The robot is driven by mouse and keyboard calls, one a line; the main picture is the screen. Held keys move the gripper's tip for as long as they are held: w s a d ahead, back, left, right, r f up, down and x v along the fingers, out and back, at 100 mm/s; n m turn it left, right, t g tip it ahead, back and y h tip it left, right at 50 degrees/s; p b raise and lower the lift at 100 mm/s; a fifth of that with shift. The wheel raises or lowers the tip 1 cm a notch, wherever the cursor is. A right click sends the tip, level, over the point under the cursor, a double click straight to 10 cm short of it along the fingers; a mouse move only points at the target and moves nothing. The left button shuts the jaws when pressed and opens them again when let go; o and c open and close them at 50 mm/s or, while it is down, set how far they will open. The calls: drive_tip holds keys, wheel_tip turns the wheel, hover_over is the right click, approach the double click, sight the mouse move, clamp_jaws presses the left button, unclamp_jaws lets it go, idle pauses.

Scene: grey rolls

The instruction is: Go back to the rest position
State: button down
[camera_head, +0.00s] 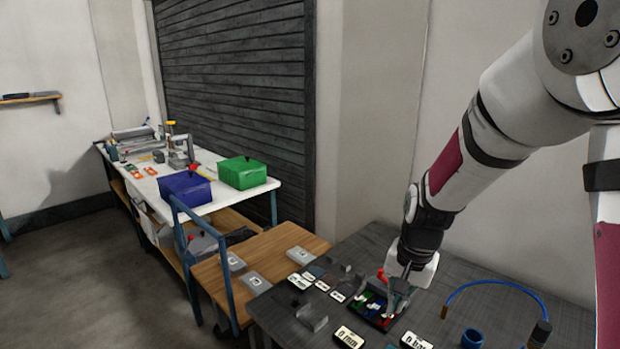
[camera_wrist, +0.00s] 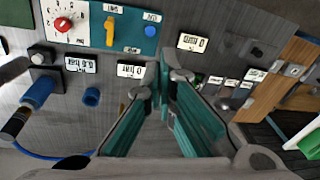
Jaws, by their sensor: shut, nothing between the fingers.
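My gripper (camera_wrist: 168,78) is shut and empty, its teal finger pads meeting at the tips in the wrist view. In the head view my arm reaches down from the upper right over the dark grey table (camera_head: 480,310). My gripper is low at the panel with coloured parts (camera_head: 372,306), partly hidden by my wrist. The wrist view shows the panel (camera_wrist: 132,38) beyond the fingertips, with a red knob (camera_wrist: 63,24), a yellow-orange lever (camera_wrist: 110,31) and a blue button (camera_wrist: 152,17). I cannot tell whether the fingers touch anything.
A blue cable (camera_head: 490,283), a blue cup-like part (camera_head: 472,338) and several label plates lie on the dark table. A wooden table (camera_head: 275,246) adjoins it. A white bench (camera_head: 210,206) farther back holds a blue box (camera_head: 186,188) and a green box (camera_head: 243,172). Floor is clear at left.

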drive_tip(key=s+r+n+t, duration=0.2)
drive_tip(key=s+r+n, duration=0.1)
drive_tip(key=s+r, duration=0.85)
drive_tip(key=s+d+r+n+t, duration=0.1)
drive_tip(key=s+r+n+t, duration=0.1)
drive_tip(key=s+r, duration=0.5)
drive_tip(key=s+n, duration=0.1)
drive_tip(key=s, duration=0.3)
drive_tip(key=shift+s+r+h, duration=0.15)
drive_tip(key=shift+r+h, duration=0.1)
drive_tip(key=shift+h, duration=0.05)
drive_tip(key=shift+d, duration=0.1)
